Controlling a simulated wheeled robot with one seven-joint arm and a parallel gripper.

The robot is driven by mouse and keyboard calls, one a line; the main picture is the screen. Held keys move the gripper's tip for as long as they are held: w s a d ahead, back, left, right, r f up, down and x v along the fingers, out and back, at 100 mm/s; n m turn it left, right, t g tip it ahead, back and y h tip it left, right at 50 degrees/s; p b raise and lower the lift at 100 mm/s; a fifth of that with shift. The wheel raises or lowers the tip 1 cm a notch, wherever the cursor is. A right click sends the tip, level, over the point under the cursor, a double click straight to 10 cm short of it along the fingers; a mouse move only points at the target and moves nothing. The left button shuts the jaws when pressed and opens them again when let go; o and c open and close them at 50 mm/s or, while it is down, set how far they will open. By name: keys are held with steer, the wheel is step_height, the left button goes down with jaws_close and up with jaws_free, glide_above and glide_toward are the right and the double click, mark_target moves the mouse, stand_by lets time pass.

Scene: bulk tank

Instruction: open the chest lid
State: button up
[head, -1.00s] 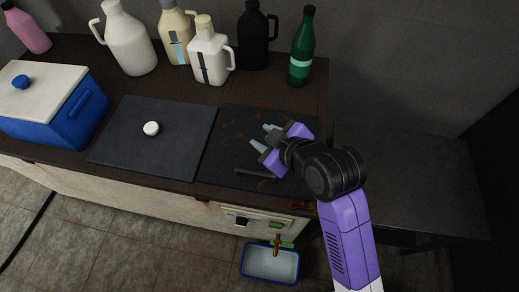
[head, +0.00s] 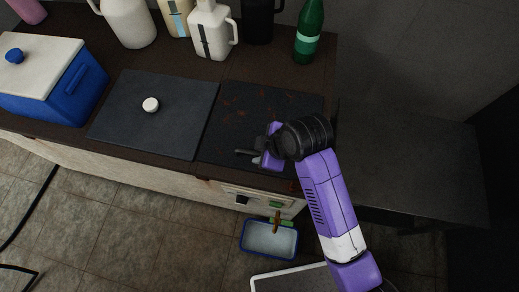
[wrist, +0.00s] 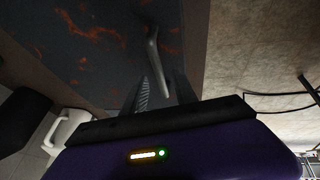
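The chest is a long, dark-topped tank with a pale front (head: 130,166). Its right lid (head: 262,108) is a dark, rust-stained panel, lying flat. A dark bar handle (head: 244,151) sits near that lid's front edge. My gripper (head: 258,161) is low at the handle's right end. In the wrist view, the curved grey handle (wrist: 154,52) reaches in between my two fingers (wrist: 163,88), with gaps visible, so my gripper looks open around it. Whether a finger touches it cannot be told. My gripper body hides the handle's near end.
A flat dark panel (head: 155,128) with a white knob (head: 150,105) lies left of the lid. A blue cooler (head: 75,88) stands further left. Jugs and a green bottle (head: 308,40) stand along the back. A blue basin (head: 246,241) is on the floor in front.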

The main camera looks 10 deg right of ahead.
steer(key=shift+w+a+f, duration=0.1)
steer(key=shift+a+f, duration=0.05)
steer(key=shift+f, duration=0.25)
jaws_close()
stand_by(1.2)
